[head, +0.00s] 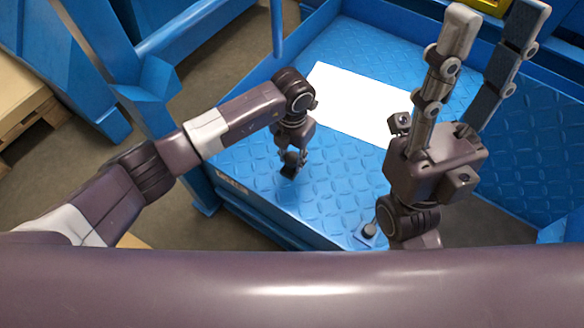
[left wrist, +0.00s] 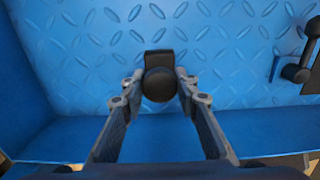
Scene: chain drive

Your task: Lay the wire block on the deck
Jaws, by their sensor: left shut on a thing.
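My left gripper (head: 291,158) points down over the blue diamond-plate deck (head: 245,155), in front of the white panel. In the left wrist view its two fingers close on a small black block with a rounded end, which I take to be the wire block (left wrist: 158,84). In the head view the block is mostly hidden by the gripper. I cannot tell whether it touches the deck (left wrist: 220,45). My right gripper (head: 495,20) is at the right, empty, with its two fingers pointing up and spread apart.
A flat white panel (head: 362,106) lies on the deck behind my left gripper. A small blue box with a black knob (head: 369,231) is near the front edge. Blue rails and walls edge the deck. A wooden pallet (head: 22,100) stands at the far left.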

